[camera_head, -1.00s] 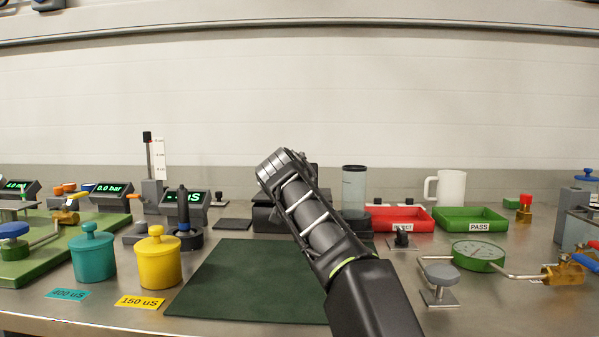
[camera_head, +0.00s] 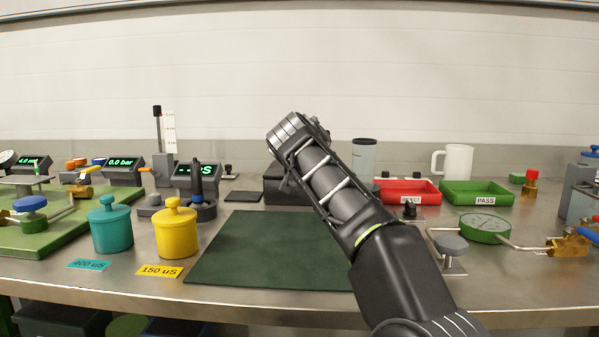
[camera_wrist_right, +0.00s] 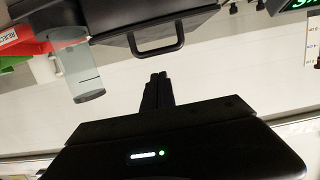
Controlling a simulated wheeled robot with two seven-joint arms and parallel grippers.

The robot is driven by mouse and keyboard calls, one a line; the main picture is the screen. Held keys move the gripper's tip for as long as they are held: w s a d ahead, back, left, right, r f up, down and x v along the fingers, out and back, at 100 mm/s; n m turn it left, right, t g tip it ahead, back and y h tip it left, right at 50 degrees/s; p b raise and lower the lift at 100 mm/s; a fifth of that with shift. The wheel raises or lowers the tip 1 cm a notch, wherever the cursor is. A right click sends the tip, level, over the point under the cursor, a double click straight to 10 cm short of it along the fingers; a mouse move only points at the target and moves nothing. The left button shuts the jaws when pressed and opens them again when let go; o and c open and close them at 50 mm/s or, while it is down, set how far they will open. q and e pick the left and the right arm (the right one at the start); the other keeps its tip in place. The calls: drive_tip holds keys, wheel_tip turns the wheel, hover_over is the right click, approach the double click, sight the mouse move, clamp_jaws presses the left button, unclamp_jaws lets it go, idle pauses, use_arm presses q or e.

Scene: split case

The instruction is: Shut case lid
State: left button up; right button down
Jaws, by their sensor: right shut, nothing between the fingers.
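A dark case (camera_head: 278,188) stands at the back of the bench, behind the green mat, partly hidden by my right arm. In the right wrist view, which is upside down, a dark case with a loop handle (camera_wrist_right: 158,48) shows at the top. I cannot tell how far its lid is open. My right gripper (camera_head: 287,133) is raised in front of the case. Its fingers (camera_wrist_right: 157,92) are together and empty in the wrist view, apart from the handle in the picture. My left gripper is not in view.
The dark green mat (camera_head: 250,255) is bare. Teal (camera_head: 110,228) and yellow (camera_head: 176,230) pots stand left of it. A clear cylinder (camera_head: 363,158), red tray (camera_head: 408,199), green tray (camera_head: 476,200) and white mug (camera_head: 454,163) stand at the back right. A gauge (camera_head: 485,228) is at right.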

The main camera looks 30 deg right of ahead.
drive_tip(key=s+a+f+b, duration=0.3)
drive_tip(key=s, duration=0.1)
drive_tip(key=shift+s+a+f, duration=0.2)
drive_tip(key=shift+s+a, duration=0.15)
drive_tip(key=shift+s, duration=0.05)
